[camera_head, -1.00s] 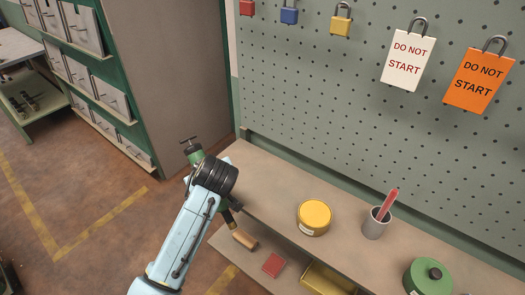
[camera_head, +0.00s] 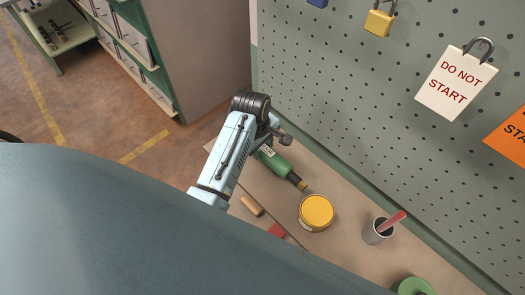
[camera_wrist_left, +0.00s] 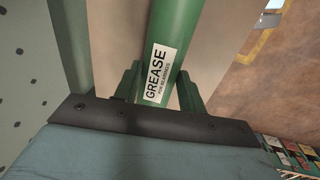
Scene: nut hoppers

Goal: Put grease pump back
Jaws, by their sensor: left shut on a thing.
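The grease pump (camera_head: 279,163) is a green cylinder with a dark nozzle end pointing down right, close to the yellow tin, in the head view. It is over the left end of the upper shelf; I cannot tell whether it touches the surface. My left gripper is shut on its body. In the left wrist view the green fingers (camera_wrist_left: 160,88) stand either side of the pump (camera_wrist_left: 178,30), whose white label reads GREASE. In the head view my wrist hides the fingers and part of the pump. My right gripper is not in view.
On the shelf (camera_head: 340,206) stand a yellow tin (camera_head: 316,211), a grey cup (camera_head: 376,231) with a red-handled tool, and a green canister (camera_head: 413,287). A pegboard (camera_head: 350,90) with padlocks and tags rises behind. A cabinet (camera_head: 195,50) stands left. A large blue-grey shape covers the lower left.

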